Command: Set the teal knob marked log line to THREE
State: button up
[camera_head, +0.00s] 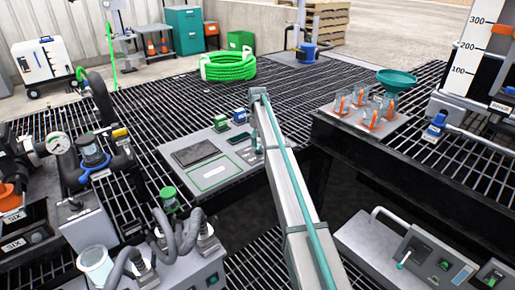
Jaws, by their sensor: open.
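I cannot make out a knob with a readable log line marking. A green-capped part (169,198) stands on the grating at left of centre. An orange knob (10,197) at the left edge has a plate reading SIX beside it. My grey arm link with a teal stripe crosses the middle and hides part of the bench behind it.
A grey panel (232,178) with a dark pad lies at the centre. Grey hoses (178,240), a gauge (58,143) and pipework crowd the left. Glasses on a tray (345,121) and a teal funnel (397,80) stand at right. A green hose coil (228,66) lies behind, with open grating around.

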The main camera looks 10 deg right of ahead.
aim_at(258, 149)
notch_tip(258, 149, down, 4)
jog(key=shift+f, duration=0.1)
jog(key=c, duration=1.2)
jog(key=shift+o, duration=0.2)
